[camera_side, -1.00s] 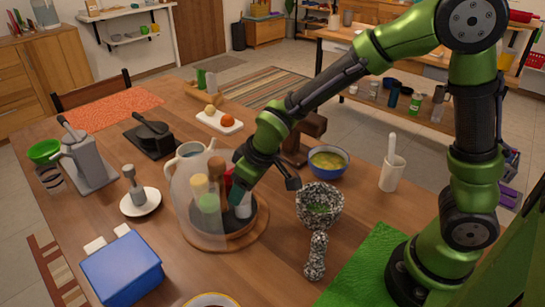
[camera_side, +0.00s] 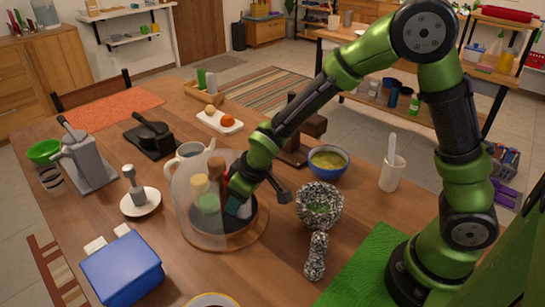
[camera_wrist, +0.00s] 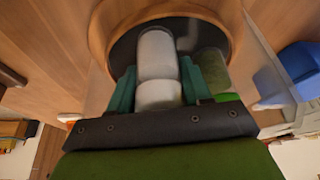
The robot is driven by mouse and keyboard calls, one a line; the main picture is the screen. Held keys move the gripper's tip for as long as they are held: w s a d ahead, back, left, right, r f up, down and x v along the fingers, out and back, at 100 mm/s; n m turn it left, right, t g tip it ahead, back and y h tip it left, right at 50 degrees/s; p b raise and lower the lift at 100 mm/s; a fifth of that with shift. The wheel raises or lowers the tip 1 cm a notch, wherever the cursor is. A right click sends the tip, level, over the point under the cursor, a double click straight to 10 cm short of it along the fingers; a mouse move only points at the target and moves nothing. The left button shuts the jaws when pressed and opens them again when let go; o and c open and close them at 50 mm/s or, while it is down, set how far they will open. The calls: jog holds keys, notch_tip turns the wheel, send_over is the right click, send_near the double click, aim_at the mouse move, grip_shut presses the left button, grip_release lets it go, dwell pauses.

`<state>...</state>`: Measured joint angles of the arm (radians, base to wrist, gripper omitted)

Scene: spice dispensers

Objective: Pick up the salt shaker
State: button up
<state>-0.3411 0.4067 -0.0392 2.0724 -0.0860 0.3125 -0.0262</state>
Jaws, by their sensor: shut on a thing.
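The salt shaker looks like a pale white cylinder (camera_wrist: 157,55) between my teal fingers in the wrist view. My gripper (camera_wrist: 160,82) is shut on it, one finger on each side. In the side view my gripper (camera_side: 236,204) is down inside the round dark tray (camera_side: 240,231), and its fingers and wrist mostly hide the shaker. I cannot tell whether the shaker's base touches the tray. A green-filled dispenser (camera_wrist: 212,68) stands right beside the right finger in the wrist view.
A speckled mortar (camera_side: 319,205) and a yellow-filled bowl (camera_side: 328,161) stand to the right. A blue box (camera_side: 122,270) is at the front left.

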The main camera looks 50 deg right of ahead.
notch_tip(320, 180, up, 18)
jog(key=f, duration=0.1)
jog(key=s+d+f+n+g+h, duration=0.1)
jog(key=s+d+f+g+h, duration=0.3)
jog(key=s+d+h, duration=0.3)
jog(key=s+d+f+n+g+h, duration=0.2)
jog(key=s+d+f+g+h, duration=0.2)
jog(key=h, duration=0.7)
jog(key=s+d+f, duration=0.2)
jog(key=s+d, duration=0.2)
jog(key=d, duration=0.1)
jog(key=shift+f+n+g+h, duration=0.3)
dwell(0.4)
jog(key=shift+f, duration=1.15)
